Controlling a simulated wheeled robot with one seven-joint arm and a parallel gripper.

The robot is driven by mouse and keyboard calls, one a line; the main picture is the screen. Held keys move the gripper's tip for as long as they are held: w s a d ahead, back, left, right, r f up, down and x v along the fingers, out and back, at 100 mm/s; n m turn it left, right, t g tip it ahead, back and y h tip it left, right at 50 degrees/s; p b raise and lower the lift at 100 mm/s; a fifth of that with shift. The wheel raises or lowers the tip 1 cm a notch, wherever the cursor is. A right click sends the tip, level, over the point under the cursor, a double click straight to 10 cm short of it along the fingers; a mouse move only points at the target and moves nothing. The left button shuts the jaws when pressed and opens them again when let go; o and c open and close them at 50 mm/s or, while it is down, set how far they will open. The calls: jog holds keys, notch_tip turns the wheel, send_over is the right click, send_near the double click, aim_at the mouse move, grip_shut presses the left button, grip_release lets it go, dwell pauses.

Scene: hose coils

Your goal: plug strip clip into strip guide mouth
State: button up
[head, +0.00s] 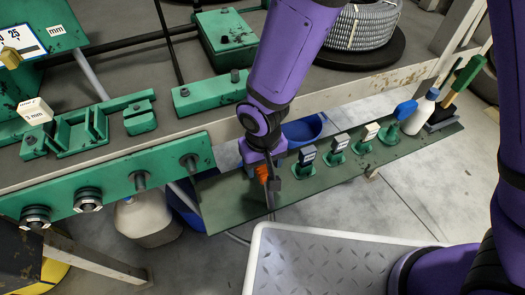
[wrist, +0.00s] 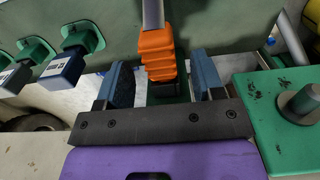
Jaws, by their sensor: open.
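An orange ribbed piece (wrist: 157,52) on a grey rod or hose stands between my fingers in the wrist view; I take it for the strip clip. A dark part shows at its near end. My gripper (wrist: 163,80) is open, with a finger on each side and gaps to the orange piece. In the head view the orange piece (head: 262,174) is partly hidden by my gripper (head: 266,180), at the green panel's left part. A green guide-like fixture (head: 80,133) with a "3 mm" tag sits on the bench at left; I cannot tell whether it is the strip guide.
The green panel (head: 235,205) carries several tagged holders, such as a dark-tagged one (head: 305,165), right of my gripper. A white bottle (head: 420,112) stands farther right. Green blocks (head: 208,93) and a grey hose coil (head: 362,25) are behind. A pale tray (head: 310,262) is in front.

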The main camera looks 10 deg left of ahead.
jog(key=shift+f, duration=1.05)
jog(key=shift+c, duration=0.4)
jog(key=c, duration=1)
jog(key=shift+s+d, duration=0.2)
jog(key=shift+s, duration=0.15)
jog(key=shift+s+d, duration=0.4)
jog(key=shift+s, duration=0.2)
jog(key=shift+s+d, duration=0.35)
jog(key=shift+s, duration=0.25)
jog(key=shift+s+d, duration=0.55)
jog(key=shift+s, duration=0.35)
jog(key=shift+s+d, duration=0.55)
jog(key=shift+s, duration=0.35)
jog(key=shift+s+d, duration=0.55)
jog(key=shift+s, duration=0.35)
